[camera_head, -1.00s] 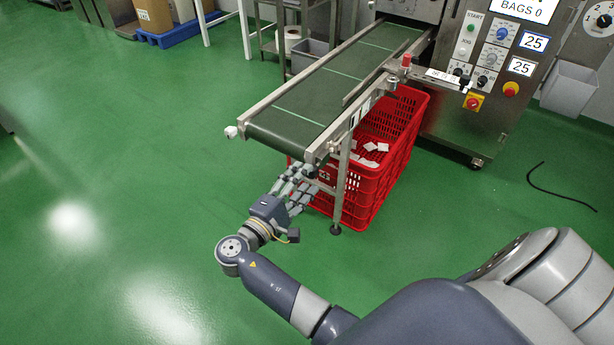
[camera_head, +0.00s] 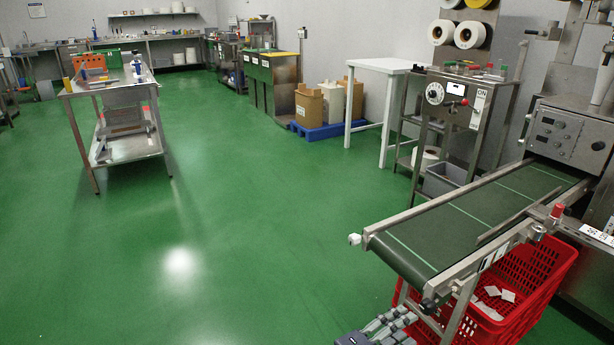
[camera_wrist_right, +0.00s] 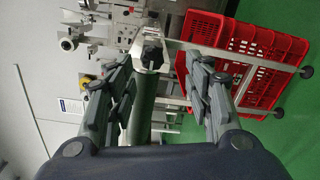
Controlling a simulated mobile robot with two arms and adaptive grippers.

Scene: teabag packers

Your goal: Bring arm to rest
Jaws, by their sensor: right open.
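My right gripper (camera_head: 388,328) is at the bottom edge of the head view, only partly in frame, just left of the red crate and below the conveyor's near end. In the right wrist view my right gripper (camera_wrist_right: 154,100) has its fingers spread wide, with nothing held between them. The conveyor end and its metal support show beyond the fingers there. My left gripper is in neither view.
A conveyor (camera_head: 440,232) with a green belt extends from the packing machine (camera_head: 572,138). A red crate (camera_head: 545,275) holding white teabags stands beneath it. A steel table (camera_head: 112,92) stands far left. Green floor (camera_head: 240,230) is clear between.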

